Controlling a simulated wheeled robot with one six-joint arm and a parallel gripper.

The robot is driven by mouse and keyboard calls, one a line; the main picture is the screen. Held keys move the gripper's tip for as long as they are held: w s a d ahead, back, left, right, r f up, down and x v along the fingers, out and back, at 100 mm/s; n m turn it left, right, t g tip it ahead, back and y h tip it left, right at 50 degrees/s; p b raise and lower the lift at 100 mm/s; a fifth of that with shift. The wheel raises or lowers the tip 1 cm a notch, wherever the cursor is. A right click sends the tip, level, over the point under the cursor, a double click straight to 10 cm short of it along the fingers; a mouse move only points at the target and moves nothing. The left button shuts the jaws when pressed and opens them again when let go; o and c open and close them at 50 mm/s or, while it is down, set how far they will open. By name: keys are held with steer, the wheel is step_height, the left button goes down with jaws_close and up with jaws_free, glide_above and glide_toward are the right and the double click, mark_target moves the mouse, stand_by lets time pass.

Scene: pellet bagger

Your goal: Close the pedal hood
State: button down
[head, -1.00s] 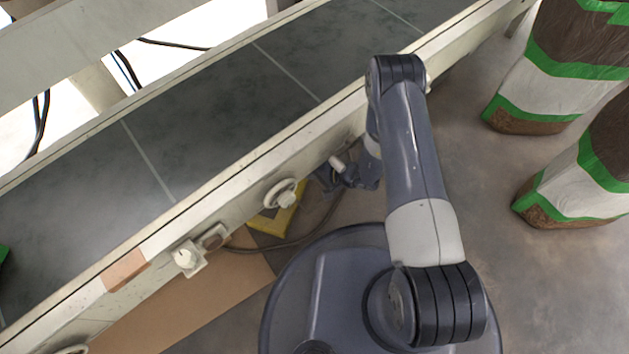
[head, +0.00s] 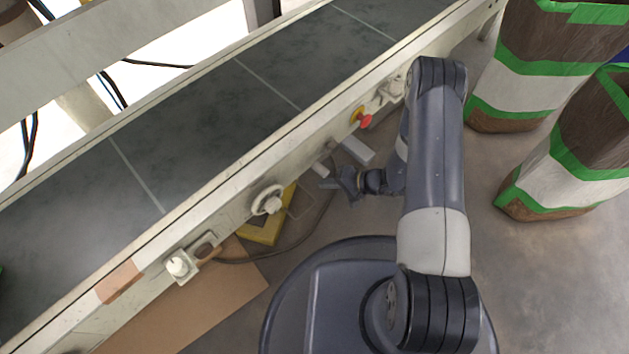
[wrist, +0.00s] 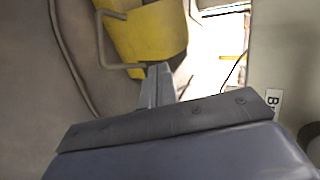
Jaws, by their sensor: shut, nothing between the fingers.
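The yellow pedal hood (head: 284,209) stands low by the floor below the conveyor's near side, with a dark patch at its middle and a thin wire handle (head: 304,205) on its right. In the wrist view the yellow hood (wrist: 152,32) is at the top, with its grey bent handle (wrist: 103,45) on the left side. My gripper (head: 324,184) is shut and empty, to the right of the hood and apart from it in the head view. In the wrist view my fingertips (wrist: 160,70) lie just below the hood, near the handle's lower end; I cannot tell whether they touch.
The conveyor (head: 215,115) runs diagonally behind the hood. Its side rail carries a round knob (head: 268,199), a latch (head: 180,265) and a red button (head: 364,121). A cable (head: 245,260) lies by the hood.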

steer(key=d, duration=0.1)
steer(key=b, duration=0.3)
glide_toward(287, 189)
step_height(287, 189, down, 3)
steer(key=a, duration=0.2)
steer(key=a+b, duration=0.1)
steer(key=a, duration=0.1)
steer(key=shift+w+a+f, duration=0.1)
steer(key=shift+w+f, duration=0.15)
steer(key=shift+w, duration=0.1)
steer(key=shift+w+a+r, duration=0.1)
steer(key=shift+a, duration=0.5)
steer(key=w+a, duration=0.3)
steer(key=shift+w+a, duration=0.15)
steer(key=shift+a, duration=0.25)
steer(key=shift+d, duration=0.1)
